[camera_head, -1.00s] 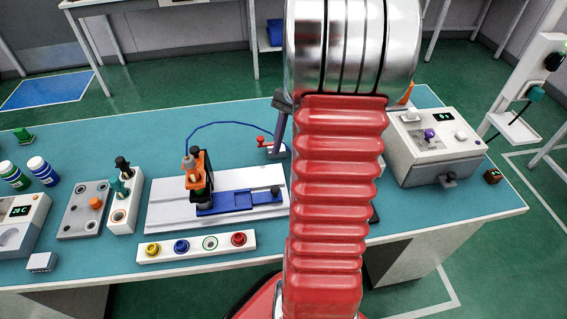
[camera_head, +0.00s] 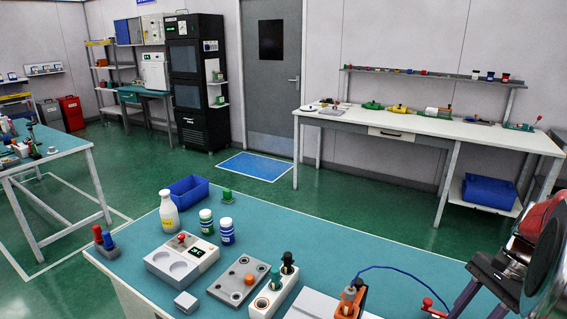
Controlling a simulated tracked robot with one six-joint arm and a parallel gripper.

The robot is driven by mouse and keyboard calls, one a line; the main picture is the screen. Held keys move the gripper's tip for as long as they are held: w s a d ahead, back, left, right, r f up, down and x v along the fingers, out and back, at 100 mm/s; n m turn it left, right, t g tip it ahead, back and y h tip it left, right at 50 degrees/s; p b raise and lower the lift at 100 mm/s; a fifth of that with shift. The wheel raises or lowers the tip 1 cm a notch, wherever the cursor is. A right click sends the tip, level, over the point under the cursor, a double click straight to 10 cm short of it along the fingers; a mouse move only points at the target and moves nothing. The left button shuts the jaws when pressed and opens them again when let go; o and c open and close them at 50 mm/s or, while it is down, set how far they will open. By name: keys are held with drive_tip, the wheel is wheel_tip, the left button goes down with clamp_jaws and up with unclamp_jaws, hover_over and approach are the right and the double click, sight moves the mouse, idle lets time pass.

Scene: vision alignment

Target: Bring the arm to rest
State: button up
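My arm (camera_head: 540,255) shows only in part at the right edge of the camera_head view, as a red and silver shape beside the teal workbench (camera_head: 262,212).
A white bench (camera_head: 420,125) stands behind. Green floor lies open between the benches.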

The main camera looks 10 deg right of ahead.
drive_tip(key=s+a+r+n+t+h, duration=0.1)
drive_tip(key=a+r+n+t+h, duration=0.1)
drive_tip(key=a+n, duration=0.6)
drive_tip(key=s+a+r+n+t+h, duration=0.2)
drive_tip(key=a+r+n+t, duration=0.2)
drive_tip(key=a, duration=1.8)
wheel_tip(320, 180, up, 2)
drive_tip(key=n, duration=0.4)
drive_tip(key=shift+r+n, duration=0.2)
drive_tip(key=shift+n, duration=0.1)
drive_tip(key=shift+s, duration=0.1)
drive_tip(key=shift+c, duration=1.1)
